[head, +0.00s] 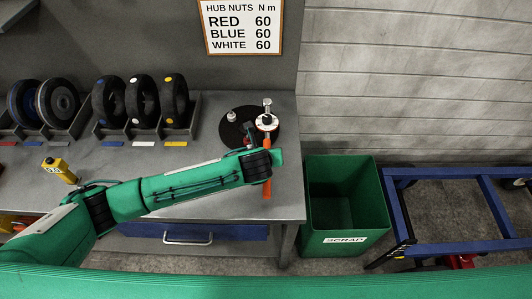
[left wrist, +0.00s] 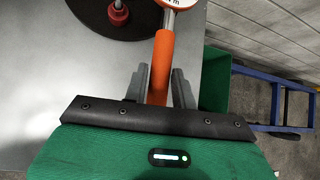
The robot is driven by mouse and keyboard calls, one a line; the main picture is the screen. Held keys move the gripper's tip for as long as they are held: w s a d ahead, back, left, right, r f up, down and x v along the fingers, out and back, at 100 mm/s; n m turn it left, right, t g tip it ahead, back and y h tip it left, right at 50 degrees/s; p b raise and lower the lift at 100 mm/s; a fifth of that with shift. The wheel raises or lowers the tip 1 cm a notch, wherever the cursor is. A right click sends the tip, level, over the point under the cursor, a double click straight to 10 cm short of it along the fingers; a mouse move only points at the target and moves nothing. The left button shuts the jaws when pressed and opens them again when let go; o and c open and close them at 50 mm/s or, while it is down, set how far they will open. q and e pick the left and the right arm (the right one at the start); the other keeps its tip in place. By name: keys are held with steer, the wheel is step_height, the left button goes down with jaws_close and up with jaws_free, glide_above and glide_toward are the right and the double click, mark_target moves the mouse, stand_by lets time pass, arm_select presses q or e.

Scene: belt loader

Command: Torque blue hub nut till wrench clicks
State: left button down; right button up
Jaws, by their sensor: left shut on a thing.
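A torque wrench with an orange handle (head: 267,190) and a round white dial (head: 267,122) lies over the right part of a black disc (head: 233,135) on the bench. Its silver head (head: 267,103) points to the back. My left gripper (left wrist: 160,75) is shut on the orange handle (left wrist: 163,52), one finger on each side. A red nut or post (left wrist: 118,14) stands on the disc in the left wrist view, left of the wrench. A pale nut or post (head: 232,116) stands at the disc's back left. I cannot make out a blue nut. My right gripper is not in view.
Several black wheels (head: 142,102) stand in a rack at the back left. A yellow device (head: 60,170) stands on the bench (head: 200,210). A green scrap bin (head: 345,215) and a blue frame (head: 455,178) are to the right. A sign (head: 241,27) lists 60 N m for red, blue and white.

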arm_select(q)
steer(key=shift+f, duration=0.45)
stand_by(0.6)
steer(key=shift+w+a+m+h+p, duration=0.1)
steer(key=shift+a+m+h+p, duration=0.35)
steer(key=shift+a, duration=0.55)
steer(key=shift+w+a+m+h+p, duration=0.15)
steer(key=shift+a+m+h+p, duration=0.25)
steer(key=shift+a+m, duration=0.45)
steer(key=shift+a, duration=0.35)
steer(key=shift+w+a+m+g+h+p, duration=0.15)
steer(key=shift+w+a+p, duration=0.1)
steer(key=shift+a, duration=0.25)
steer(key=shift+w+a+m+g+h+p, duration=0.15)
steer(key=shift+a+p, duration=0.1)
steer(key=shift+a, duration=0.2)
steer(key=shift+a, duration=0.1)
